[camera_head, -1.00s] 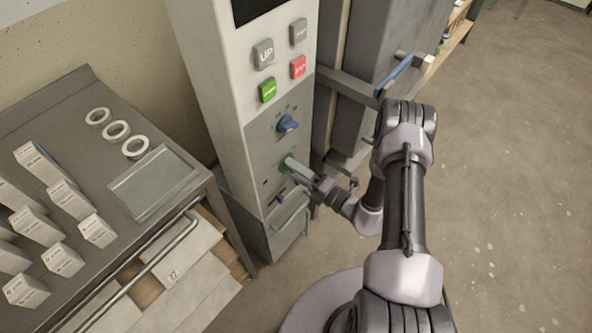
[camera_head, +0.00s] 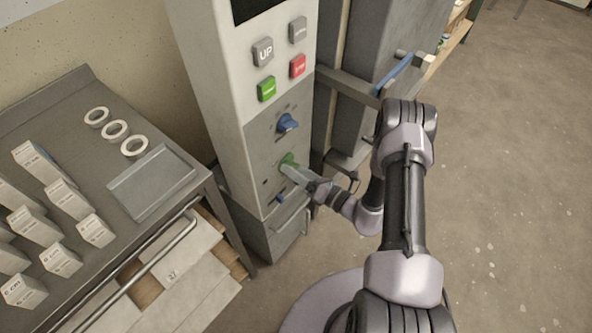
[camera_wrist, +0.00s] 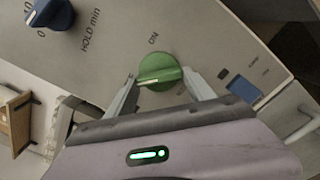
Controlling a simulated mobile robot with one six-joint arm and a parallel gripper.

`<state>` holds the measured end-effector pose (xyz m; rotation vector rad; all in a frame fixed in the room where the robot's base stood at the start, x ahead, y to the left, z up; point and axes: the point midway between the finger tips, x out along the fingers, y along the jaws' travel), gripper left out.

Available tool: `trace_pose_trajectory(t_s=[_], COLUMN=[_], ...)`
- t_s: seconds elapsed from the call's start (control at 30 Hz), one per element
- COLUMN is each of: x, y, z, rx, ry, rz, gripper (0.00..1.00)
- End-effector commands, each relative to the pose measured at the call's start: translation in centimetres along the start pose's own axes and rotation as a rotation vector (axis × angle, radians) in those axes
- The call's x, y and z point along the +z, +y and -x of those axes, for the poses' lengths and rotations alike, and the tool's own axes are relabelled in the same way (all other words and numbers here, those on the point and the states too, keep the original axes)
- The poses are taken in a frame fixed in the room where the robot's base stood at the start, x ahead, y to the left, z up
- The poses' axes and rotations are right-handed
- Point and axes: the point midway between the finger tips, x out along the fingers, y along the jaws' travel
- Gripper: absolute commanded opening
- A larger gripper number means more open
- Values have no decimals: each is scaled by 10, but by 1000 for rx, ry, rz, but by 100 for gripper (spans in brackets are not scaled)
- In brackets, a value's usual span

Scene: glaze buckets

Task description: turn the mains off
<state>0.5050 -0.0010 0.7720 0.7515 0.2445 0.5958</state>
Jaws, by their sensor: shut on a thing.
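The green rotary knob (camera_wrist: 159,72) is on the grey lower panel of the control column, with the word ON printed beside it. It also shows in the head view (camera_head: 288,161), partly covered by my gripper. My gripper (camera_wrist: 160,85) has one finger on each side of the knob and is shut on it. In the head view my gripper (camera_head: 297,170) reaches the panel from the right. A white line runs along the knob's ridge, pointing to the left in the wrist view.
A blue knob (camera_head: 288,122) sits above the green one, and a small blue switch (camera_head: 280,198) is below it. Green (camera_head: 267,88) and red (camera_head: 298,66) buttons are higher up. A table (camera_head: 85,85) with small boxes stands at left. Open floor (camera_head: 500,200) lies at right.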

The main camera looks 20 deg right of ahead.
Motion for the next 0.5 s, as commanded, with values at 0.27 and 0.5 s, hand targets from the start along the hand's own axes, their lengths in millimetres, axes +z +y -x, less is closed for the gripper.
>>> trace_pose_trajectory(t_s=[0.27, 0.5], x=[0, 0], y=[0, 0], z=[0, 0], rx=[-1, -1], ry=[0, 0], rz=[10, 9], gripper=[21, 74])
